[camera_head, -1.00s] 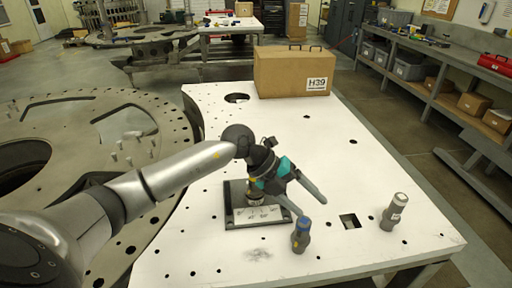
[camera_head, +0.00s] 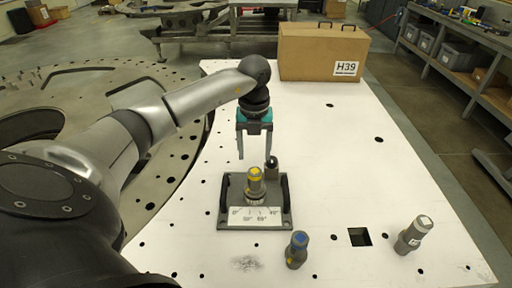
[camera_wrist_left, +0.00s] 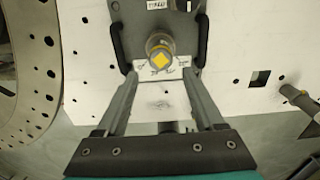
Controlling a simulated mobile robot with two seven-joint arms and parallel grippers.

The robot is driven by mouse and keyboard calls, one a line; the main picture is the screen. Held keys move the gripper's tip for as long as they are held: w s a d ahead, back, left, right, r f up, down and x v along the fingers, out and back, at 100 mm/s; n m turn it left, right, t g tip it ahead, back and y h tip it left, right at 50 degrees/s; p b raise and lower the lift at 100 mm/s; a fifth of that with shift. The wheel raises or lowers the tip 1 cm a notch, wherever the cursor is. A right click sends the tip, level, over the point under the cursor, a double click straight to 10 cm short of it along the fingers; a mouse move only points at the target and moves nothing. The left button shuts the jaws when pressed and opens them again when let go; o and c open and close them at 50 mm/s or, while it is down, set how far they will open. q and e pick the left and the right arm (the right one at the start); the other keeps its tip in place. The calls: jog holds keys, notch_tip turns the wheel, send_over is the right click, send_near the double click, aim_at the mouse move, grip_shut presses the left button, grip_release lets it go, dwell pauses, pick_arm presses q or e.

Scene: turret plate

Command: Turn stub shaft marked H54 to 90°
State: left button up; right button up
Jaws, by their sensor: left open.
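A grey stub shaft with a yellow-marked top (camera_head: 255,178) stands upright in a dark base plate (camera_head: 228,200) on the white table. It also shows in the left wrist view (camera_wrist_left: 159,48), its yellow square turned like a diamond. A white angle scale (camera_head: 255,216) lies at its front; I cannot make out an H54 mark. My left gripper (camera_head: 256,157) is open and empty, fingers pointing down, above and behind the shaft in the head view. In the left wrist view its fingertips (camera_wrist_left: 160,73) are spread to either side of the shaft's near end, apart from it. My right gripper is not in view.
A small dark post (camera_head: 272,168) stands at the base's back right. A box marked H39 (camera_head: 305,52) stands at the back.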

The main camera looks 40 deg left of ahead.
aim_at(255, 171)
pick_arm(q)
notch_tip(255, 171, down, 4)
jog(key=b, duration=0.2)
jog(key=shift+b, duration=0.3)
jog(key=shift+f+b, duration=0.55)
jog(key=shift+f, duration=0.2)
jog(key=shift+f+b, duration=0.5)
jog(key=shift+f, duration=0.35)
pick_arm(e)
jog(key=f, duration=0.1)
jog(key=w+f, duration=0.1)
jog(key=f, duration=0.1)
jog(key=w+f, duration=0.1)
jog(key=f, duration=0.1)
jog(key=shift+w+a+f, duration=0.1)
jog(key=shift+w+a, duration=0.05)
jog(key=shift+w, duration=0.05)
pick_arm(q)
jog(key=shift+c, duration=0.2)
jog(key=c, duration=1)
